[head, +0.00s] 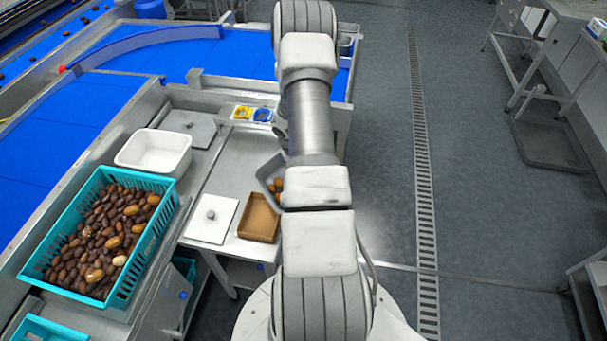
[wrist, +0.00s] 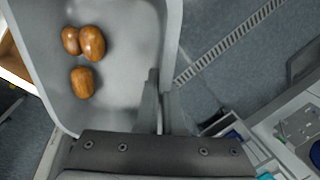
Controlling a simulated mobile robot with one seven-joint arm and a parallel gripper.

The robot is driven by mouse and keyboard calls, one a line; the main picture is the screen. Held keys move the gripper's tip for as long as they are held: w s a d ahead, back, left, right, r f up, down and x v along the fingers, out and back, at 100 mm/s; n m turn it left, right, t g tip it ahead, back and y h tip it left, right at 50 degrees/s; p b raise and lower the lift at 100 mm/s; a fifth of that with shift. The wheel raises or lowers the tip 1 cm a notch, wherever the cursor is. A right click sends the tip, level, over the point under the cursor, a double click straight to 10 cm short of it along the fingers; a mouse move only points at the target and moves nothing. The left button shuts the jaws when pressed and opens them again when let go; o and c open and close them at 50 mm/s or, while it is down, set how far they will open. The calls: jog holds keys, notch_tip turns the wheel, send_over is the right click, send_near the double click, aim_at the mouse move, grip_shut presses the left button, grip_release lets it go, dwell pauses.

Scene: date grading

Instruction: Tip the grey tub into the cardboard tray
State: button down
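The grey tub (wrist: 118,95) fills the left of the wrist view, with three brown dates (wrist: 85,52) inside. In the head view the tub (head: 263,172) is mostly hidden behind my arm, just beyond the cardboard tray. My gripper (wrist: 158,75) is shut on the tub's side wall, one finger inside and one outside. The tub looks held up at the bench edge; how far it tilts I cannot tell. The brown cardboard tray (head: 259,219) stands on the bench, looks empty, and a bit of it shows at the wrist view's left edge (wrist: 12,58).
A white scale-like plate (head: 224,222) lies left of the tray. A teal crate full of dates (head: 145,262) and a white tub (head: 128,158) stand further left. Small yellow and blue items (head: 252,114) lie in a holder behind. Open floor (head: 385,150) lies to the right.

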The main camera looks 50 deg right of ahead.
jog(key=shift+r+h+b, duration=0.2)
jog(key=shift+h+b, duration=0.4)
jog(key=shift+b, duration=1.9)
jog(key=shift+w+a+r+g+h+b, duration=0.1)
jog(key=shift+a+r+g+h+b, duration=0.3)
jog(key=shift+b, duration=1.65)
jog(key=shift+w+a+r+g+h+b, duration=0.1)
jog(key=shift+a+r+h+b, duration=0.5)
jog(key=shift+b, duration=1.45)
jog(key=shift+w+a+r+g+h+b, duration=0.25)
jog(key=shift+h+b, duration=0.6)
jog(key=shift+b, duration=1.25)
jog(key=shift+a+r+g+h+b, duration=0.1)
jog(key=shift+a+r+h+b, duration=0.25)
jog(key=shift+h+b, duration=1.1)
jog(key=shift+w+a+b, duration=0.1)
jog(key=shift+a+b, duration=0.5)
jog(key=shift+b, duration=1.35)
jog(key=w+a+f+g+h+b, duration=0.1)
jog(key=w+a+g+h+b, duration=0.1)
jog(key=a+h, duration=0.4)
jog(key=w+a+g+h+b, duration=0.1)
jog(key=w+a+h+b, duration=0.1)
jog(key=a+h, duration=0.5)
jog(key=shift+a+f+g+h+b, duration=0.3)
jog(key=shift+a+f+g, duration=0.05)
jog(key=shift+a, duration=0.85)
